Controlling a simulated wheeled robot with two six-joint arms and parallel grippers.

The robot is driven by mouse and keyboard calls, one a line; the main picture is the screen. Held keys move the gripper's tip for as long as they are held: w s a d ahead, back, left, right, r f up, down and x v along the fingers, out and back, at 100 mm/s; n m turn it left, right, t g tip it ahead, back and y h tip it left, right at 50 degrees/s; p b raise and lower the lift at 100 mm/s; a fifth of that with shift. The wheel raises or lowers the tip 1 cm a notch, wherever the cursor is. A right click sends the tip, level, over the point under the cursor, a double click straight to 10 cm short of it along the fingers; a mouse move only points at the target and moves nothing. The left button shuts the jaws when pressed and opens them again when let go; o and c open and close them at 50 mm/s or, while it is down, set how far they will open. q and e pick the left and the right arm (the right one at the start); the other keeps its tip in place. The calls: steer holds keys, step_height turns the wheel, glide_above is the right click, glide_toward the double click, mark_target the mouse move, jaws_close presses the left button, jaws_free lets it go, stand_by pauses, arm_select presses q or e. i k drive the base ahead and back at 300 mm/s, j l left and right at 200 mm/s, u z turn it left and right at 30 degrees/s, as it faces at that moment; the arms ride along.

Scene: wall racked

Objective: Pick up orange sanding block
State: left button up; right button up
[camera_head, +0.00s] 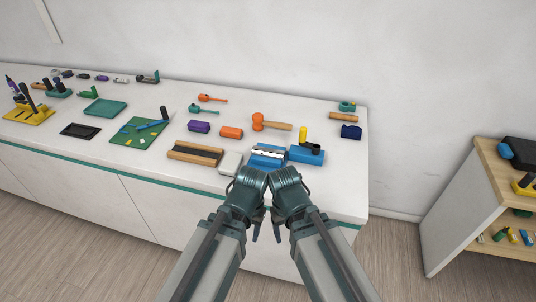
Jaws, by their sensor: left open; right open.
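The orange sanding block (231,132) appears to be the small orange block lying on the white counter, between a purple block (199,127) and an orange mallet (258,122). Nothing is touching it that I can see. My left gripper (248,182) and my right gripper (285,180) are side by side near the counter's front edge, below and to the right of the block in the picture. Both are open and apart from the block. Their fingertips are hard to make out.
A wood-edged dark tray (195,153), a white block (231,162) and blue fixtures (307,154) lie between my grippers and the back of the counter. A green board (133,136) with tools is to the left. A wooden shelf unit (455,190) stands at the right.

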mark_target(231, 132)
steer(key=i+j, duration=0.2)
steer(key=j, duration=0.15)
steer(key=i+j, duration=0.2)
steer(key=j, duration=0.15)
steer(key=i+j, duration=0.15)
steer(key=j, duration=0.2)
steer(key=i+j, duration=0.2)
steer(key=j, duration=0.15)
steer(key=i+j, duration=0.2)
steer(key=j, duration=0.15)
steer(key=z, duration=1.55)
